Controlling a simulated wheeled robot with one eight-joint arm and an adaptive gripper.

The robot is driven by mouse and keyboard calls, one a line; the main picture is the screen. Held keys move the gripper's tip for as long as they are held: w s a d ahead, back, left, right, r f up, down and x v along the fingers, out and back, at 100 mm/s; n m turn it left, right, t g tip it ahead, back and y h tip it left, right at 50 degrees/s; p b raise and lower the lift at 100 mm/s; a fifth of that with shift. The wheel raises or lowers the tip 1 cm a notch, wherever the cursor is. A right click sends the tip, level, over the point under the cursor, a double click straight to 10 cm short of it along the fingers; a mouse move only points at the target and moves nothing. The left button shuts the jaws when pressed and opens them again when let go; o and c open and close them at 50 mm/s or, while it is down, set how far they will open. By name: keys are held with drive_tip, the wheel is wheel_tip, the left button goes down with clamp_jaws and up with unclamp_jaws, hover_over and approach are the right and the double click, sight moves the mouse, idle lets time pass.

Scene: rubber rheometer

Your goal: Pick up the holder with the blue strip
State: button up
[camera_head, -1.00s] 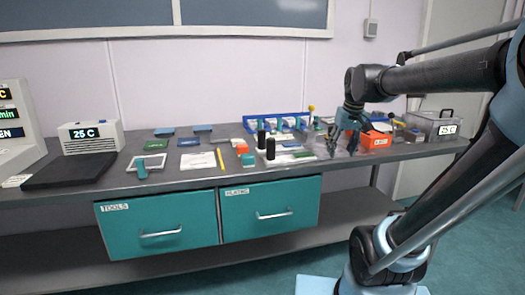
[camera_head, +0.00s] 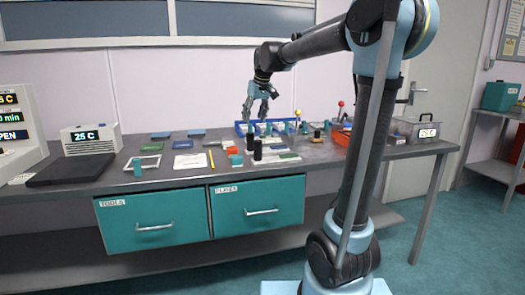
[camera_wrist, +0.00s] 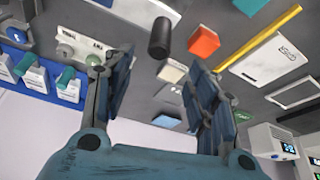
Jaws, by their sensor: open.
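My gripper (camera_head: 255,112) is open and empty in the air above the left end of a blue rack (camera_head: 241,127) at the back of the bench. In the wrist view my gripper (camera_wrist: 155,75) shows its two dark fingers spread apart with nothing between them. The rack holds several white labelled holders (camera_wrist: 35,78) with teal tops, to the left of the fingers in the wrist view. I cannot tell which holder has a blue strip. A flat blue piece (camera_wrist: 166,122) lies on the bench and shows between the fingers, well beyond them.
An orange bin (camera_head: 341,138) and a clear box (camera_head: 415,130) stand to the right. A heater showing 25 C (camera_head: 91,139) stands left.

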sight(252, 133)
drive_tip(key=x, duration=0.9)
drive_tip(key=shift+w+d+f, duration=0.2)
drive_tip(key=shift+w+f, duration=0.1)
drive_tip(key=shift+f, duration=0.1)
drive_tip(key=x, duration=0.4)
drive_tip(key=shift+w+a+r, duration=0.1)
drive_tip(key=shift+w+a, duration=0.15)
drive_tip(key=shift+a, duration=0.15)
drive_tip(key=shift+w+a+f, duration=0.1)
drive_tip(key=shift+w+f, duration=0.05)
drive_tip(key=shift+f, duration=0.35)
clamp_jaws()
